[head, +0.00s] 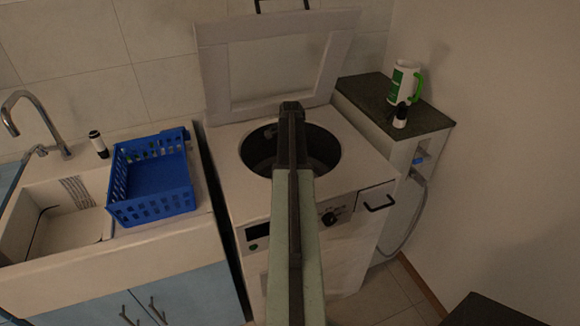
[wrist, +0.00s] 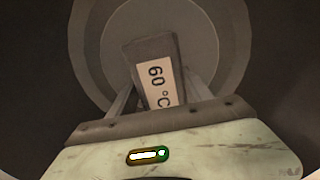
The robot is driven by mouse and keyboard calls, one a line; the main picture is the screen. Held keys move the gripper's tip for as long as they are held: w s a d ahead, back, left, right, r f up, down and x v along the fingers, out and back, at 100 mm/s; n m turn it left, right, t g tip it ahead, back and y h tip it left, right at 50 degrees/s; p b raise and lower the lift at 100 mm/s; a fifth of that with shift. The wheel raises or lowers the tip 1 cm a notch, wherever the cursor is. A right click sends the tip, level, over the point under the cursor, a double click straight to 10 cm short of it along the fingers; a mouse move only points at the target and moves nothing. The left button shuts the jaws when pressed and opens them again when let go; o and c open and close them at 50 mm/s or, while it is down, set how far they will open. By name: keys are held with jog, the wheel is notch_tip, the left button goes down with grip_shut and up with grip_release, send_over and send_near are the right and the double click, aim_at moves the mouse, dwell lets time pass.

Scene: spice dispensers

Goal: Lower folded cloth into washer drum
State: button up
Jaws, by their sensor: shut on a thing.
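The folded cloth (wrist: 150,50) is a dark grey block with a pale label reading "60 °C" in the wrist view. My gripper (wrist: 158,95) is shut on it, with a finger at each side. Behind it in that view is the round grey inside of the drum (wrist: 225,45). In the head view the top-loading washer (head: 228,185) stands in the middle with its round drum opening (head: 325,150) uncovered. My arm reaches over the opening and hides its middle. The cloth and fingertips are hidden in the head view.
The washer's lid (head: 212,75) stands raised at the back. A blue basket (head: 150,208) sits on the sink counter (head: 90,262) at the left, near a small bottle (head: 98,145). A white and green mug (head: 402,82) and another small bottle (head: 400,116) stand on the dark-topped cabinet at the right.

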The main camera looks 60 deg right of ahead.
notch_tip(320, 180, down, 6)
jog(key=b, duration=0.4)
jog(key=shift+r+b, duration=0.1)
jog(key=shift+b, duration=0.3)
jog(key=shift+r, duration=0.1)
jog(key=o, duration=1.5)
notch_tip(320, 180, up, 8)
jog(key=p, duration=0.8)
